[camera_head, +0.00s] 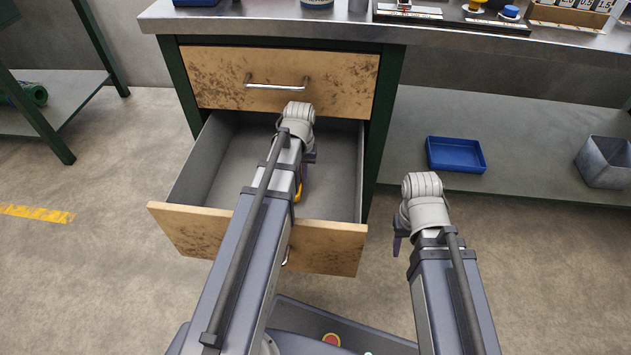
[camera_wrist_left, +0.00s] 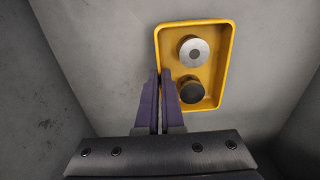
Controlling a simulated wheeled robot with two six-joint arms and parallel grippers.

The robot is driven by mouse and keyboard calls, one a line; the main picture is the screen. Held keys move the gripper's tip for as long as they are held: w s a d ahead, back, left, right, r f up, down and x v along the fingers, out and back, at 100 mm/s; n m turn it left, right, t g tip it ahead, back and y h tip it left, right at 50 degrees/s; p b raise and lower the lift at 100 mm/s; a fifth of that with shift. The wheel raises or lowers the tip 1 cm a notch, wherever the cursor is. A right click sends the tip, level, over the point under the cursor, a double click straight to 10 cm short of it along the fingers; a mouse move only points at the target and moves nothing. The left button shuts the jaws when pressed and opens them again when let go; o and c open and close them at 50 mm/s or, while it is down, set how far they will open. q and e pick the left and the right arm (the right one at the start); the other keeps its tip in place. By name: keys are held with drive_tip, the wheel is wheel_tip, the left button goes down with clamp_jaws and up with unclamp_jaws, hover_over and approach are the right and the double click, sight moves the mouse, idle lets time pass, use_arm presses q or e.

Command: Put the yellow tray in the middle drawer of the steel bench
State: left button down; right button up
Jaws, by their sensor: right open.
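The yellow tray (camera_wrist_left: 226,62) is inside the open drawer (camera_head: 335,165), just below the closed top drawer (camera_head: 285,82) of the steel bench (camera_head: 415,32). In the head view only a sliver of the tray (camera_head: 299,192) shows past my left arm. It holds a silver round part (camera_wrist_left: 194,52) and a dark round part (camera_wrist_left: 191,90). My left gripper (camera_wrist_left: 160,73) has its fingers nearly together on the tray's left wall. Whether the tray touches the drawer floor I cannot tell. My right gripper (camera_head: 398,245) is open and empty, outside the drawer to the right.
A blue bin (camera_head: 456,154) and a grey metal bin (camera_head: 605,162) stand on the bench's lower shelf (camera_head: 520,180). The open drawer's front (camera_head: 255,240) juts out over the floor. A green-legged rack (camera_head: 60,95) stands at the left. Floor at left is clear.

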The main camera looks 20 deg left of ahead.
use_arm(q)
drive_tip(key=shift+w+d, duration=0.25)
drive_tip(key=shift+d, duration=0.7)
drive_tip(key=shift+w+d, duration=0.2)
drive_tip(key=shift+d, duration=0.7)
drive_tip(key=shift+d+f+b, duration=0.2)
drive_tip(key=shift+f+b, duration=0.55)
drive_tip(key=shift+f, duration=0.2)
drive_tip(key=c, duration=1.1)
unclamp_jaws()
drive_tip(key=shift+o, duration=0.2)
drive_tip(key=shift+r, duration=0.2)
wheel_tip(320, 180, up, 12)
drive_tip(key=p, duration=1.2)
